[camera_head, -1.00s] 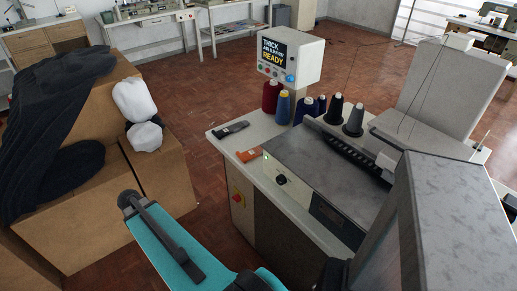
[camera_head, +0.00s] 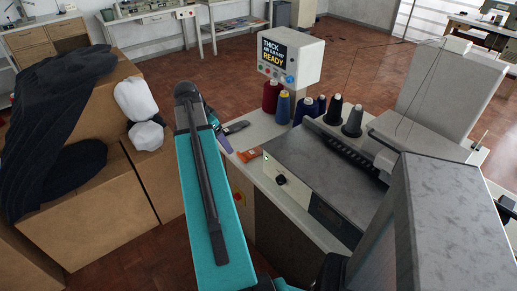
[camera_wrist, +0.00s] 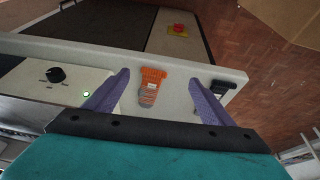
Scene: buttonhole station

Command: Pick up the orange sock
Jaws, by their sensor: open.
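The orange sock (camera_wrist: 151,86) lies on the pale table edge in the wrist view, with a white label or band across it. In the head view the orange sock (camera_head: 250,154) is a small orange patch on the table's left side. My gripper (camera_wrist: 159,77) is open in the wrist view. Its purple fingers stand on either side of the sock in the picture, with clear gaps. I cannot tell its height above the sock. In the head view one purple finger (camera_head: 223,143) shows just left of the sock, and my arm hides the rest.
A dark folded item (camera_head: 236,127) lies behind the sock on the table (camera_head: 292,200). Several thread cones (camera_head: 271,96) and a control box reading READY (camera_head: 291,56) stand further back. A machine with a grey plate fills the right. Cardboard boxes (camera_head: 90,195) with dark cloth stand left.

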